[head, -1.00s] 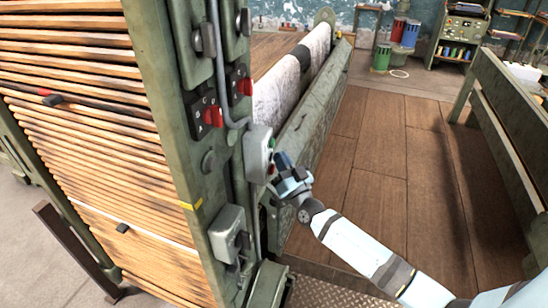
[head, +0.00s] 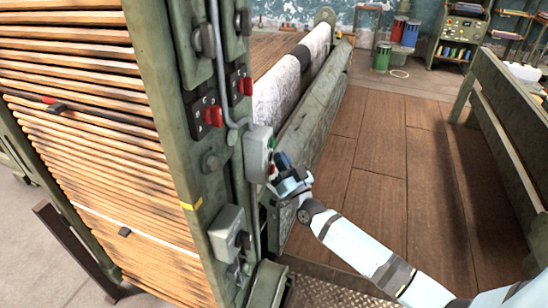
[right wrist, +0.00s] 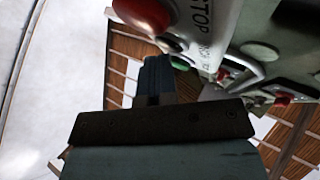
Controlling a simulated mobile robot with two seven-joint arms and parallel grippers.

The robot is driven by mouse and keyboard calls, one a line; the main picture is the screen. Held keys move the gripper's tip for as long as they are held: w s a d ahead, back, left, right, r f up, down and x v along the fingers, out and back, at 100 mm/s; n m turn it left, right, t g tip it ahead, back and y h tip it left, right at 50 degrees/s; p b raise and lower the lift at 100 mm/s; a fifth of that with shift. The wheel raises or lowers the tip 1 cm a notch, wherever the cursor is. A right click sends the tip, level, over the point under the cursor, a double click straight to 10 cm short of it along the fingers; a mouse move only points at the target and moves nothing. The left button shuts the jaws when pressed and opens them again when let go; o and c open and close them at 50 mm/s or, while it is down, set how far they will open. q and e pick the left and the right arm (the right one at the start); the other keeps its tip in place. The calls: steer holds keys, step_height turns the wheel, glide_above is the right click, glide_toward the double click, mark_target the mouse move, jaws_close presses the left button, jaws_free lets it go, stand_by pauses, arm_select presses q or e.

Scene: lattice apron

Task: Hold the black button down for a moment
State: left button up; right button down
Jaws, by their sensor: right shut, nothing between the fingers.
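A grey-green control box (head: 258,153) is fixed to the machine's green post. In the right wrist view the box's face (right wrist: 212,22) carries STOP lettering, a large red button (right wrist: 146,12), a small dark, black-looking button (right wrist: 172,43) and a green button (right wrist: 184,62). My right gripper (head: 281,162) is beside the box's button side. In the right wrist view its shut, empty fingers (right wrist: 156,70) point at the dark and green buttons. The tips lie very close to the dark button; I cannot tell whether they touch it. My left gripper is not in view.
Red-handled switches (head: 213,116) and a lower grey box (head: 228,232) are on the same green post (head: 207,180). Wooden slats (head: 85,140) fill the left. A roll of pale cloth (head: 285,80) is behind the control box. The wooden floor (head: 370,170) at right is clear.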

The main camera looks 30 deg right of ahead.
steer(key=shift+s+d, duration=0.1)
steer(key=shift+s+d+p, duration=0.3)
steer(key=shift+s+d, duration=0.2)
steer(key=shift+s, duration=0.1)
steer(key=shift+s+d, duration=0.1)
steer(key=shift+s+d+p, duration=0.6)
steer(key=shift+s+d, duration=0.95)
steer(key=shift+s, duration=0.3)
